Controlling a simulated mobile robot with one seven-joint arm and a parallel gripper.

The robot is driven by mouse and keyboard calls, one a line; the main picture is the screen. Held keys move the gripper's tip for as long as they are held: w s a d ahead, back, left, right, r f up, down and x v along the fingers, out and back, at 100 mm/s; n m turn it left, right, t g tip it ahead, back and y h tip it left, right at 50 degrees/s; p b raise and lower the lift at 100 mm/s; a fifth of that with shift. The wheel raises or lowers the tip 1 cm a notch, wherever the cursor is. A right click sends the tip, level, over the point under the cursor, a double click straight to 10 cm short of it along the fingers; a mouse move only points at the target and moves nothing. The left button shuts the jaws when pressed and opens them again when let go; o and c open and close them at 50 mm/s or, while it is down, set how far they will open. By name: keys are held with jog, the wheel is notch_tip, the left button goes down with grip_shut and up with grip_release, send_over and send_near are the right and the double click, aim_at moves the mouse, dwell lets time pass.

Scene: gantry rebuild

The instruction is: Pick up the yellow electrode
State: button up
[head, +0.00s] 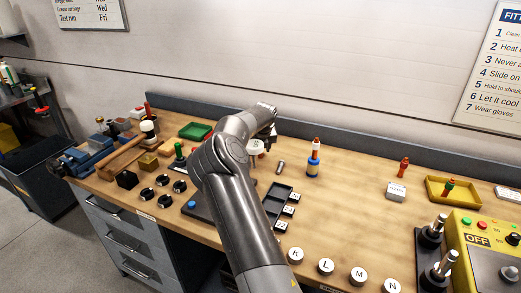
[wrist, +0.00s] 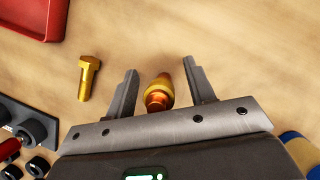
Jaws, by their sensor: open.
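The yellow electrode (wrist: 159,90) shows in the wrist view as a short yellow-orange piece with a coppery near end. It sits between the two fingers of my gripper (wrist: 160,68). The fingers are open, with a gap on both sides of it. I cannot tell whether it stands or is tilted. In the head view my gripper (head: 271,138) is low over the back middle of the bench, and I cannot make out the electrode there.
A brass bolt (wrist: 88,78) lies left of the fingers, and a red tray (wrist: 32,18) is beyond it.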

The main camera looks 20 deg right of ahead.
jog(key=shift+c, duration=0.4)
grip_shut()
jog(key=shift+r, duration=0.1)
